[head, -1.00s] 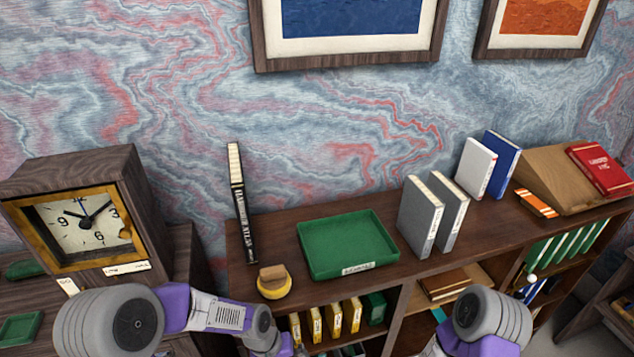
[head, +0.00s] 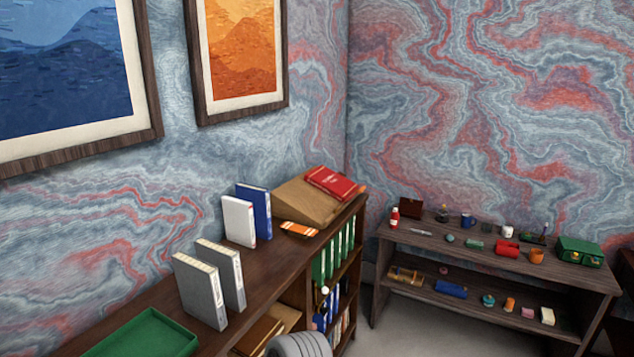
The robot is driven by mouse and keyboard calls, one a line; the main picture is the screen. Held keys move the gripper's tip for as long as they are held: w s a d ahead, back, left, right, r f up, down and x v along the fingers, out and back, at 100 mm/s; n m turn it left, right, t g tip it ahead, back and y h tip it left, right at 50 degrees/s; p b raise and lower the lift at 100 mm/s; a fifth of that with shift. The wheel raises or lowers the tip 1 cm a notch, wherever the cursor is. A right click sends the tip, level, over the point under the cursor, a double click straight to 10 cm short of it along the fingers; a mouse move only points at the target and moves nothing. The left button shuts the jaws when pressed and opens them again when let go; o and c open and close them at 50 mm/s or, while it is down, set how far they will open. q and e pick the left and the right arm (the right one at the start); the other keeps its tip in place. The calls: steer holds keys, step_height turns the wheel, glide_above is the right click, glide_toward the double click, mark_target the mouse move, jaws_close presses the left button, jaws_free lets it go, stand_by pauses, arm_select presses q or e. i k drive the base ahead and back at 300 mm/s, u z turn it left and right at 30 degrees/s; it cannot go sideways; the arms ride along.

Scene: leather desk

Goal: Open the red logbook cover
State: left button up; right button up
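The red logbook (head: 333,182) lies closed on a slanted wooden stand (head: 303,202) at the far end of the bookshelf top. Its cover carries pale lettering too small to read. An orange-and-white item (head: 299,229) lies at the foot of the stand. Part of one of my arms shows at the bottom edge, but neither gripper is in view.
The bookshelf top (head: 262,270) holds two grey books (head: 200,290), a white book (head: 238,221), a blue book (head: 256,212) and a green tray (head: 146,337). A lower wooden bench (head: 440,247) with several small items stands at the right. Floor (head: 412,325) is clear between them.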

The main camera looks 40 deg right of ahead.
mark_target(335, 182)
steer(key=z, duration=2.05)
steer(key=k, duration=1.05)
steer(key=z, duration=0.9)
steer(key=i, duration=2.7)
steer(key=u, duration=0.6)
steer(key=i, duration=1.65)
steer(key=u, duration=2.05)
steer(key=i, duration=0.85)
steer(key=u, duration=0.7)
